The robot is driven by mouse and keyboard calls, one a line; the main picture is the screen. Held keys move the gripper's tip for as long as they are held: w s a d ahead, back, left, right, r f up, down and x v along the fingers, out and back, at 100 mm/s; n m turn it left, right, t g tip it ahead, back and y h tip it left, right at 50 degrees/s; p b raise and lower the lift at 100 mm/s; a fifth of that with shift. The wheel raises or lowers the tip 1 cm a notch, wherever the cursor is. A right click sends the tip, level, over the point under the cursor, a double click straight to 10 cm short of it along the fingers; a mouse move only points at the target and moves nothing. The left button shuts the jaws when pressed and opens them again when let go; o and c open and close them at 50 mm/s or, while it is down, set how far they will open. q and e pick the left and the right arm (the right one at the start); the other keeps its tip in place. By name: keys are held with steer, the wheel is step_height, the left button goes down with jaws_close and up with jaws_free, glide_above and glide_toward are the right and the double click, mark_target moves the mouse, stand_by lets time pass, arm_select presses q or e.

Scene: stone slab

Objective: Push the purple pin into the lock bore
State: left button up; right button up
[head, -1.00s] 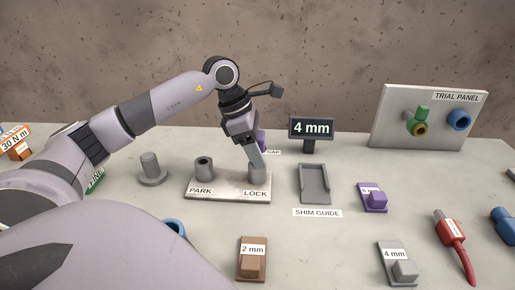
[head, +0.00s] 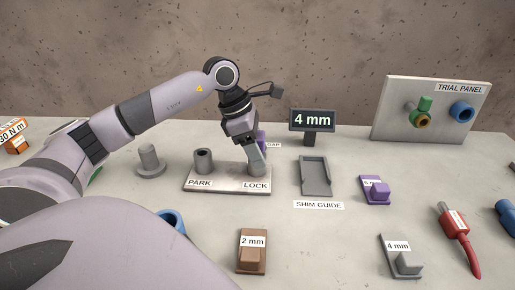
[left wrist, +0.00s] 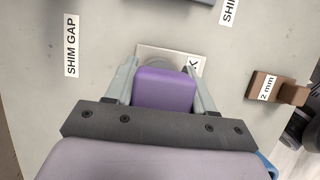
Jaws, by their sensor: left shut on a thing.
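My left gripper (head: 257,166) is shut on the purple pin (left wrist: 165,88), whose broad purple head fills the space between the fingers in the left wrist view. In the head view only a purple sliver shows behind the gripper. The fingers point down at the lock bore (head: 258,170), the grey post above the LOCK label, and cover much of it. How deep the pin sits in the bore is hidden. The grey base plate (head: 228,187) carries this post and the open park bore (head: 203,160) to its left. My right gripper is not in view.
A grey shim guide (head: 315,176) lies right of the plate. A grey peg (head: 149,159) stands to its left. The 4 mm display (head: 312,121) stands behind. Brown (head: 252,252), purple (head: 376,190) and grey (head: 402,258) shims lie in front and right.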

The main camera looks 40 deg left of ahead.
arm_select(q)
steer(key=shift+f+b, duration=0.65)
steer(key=shift+f, duration=0.25)
steer(key=o, duration=1.3)
steer(key=v, duration=0.7)
steer(key=shift+r, duration=0.1)
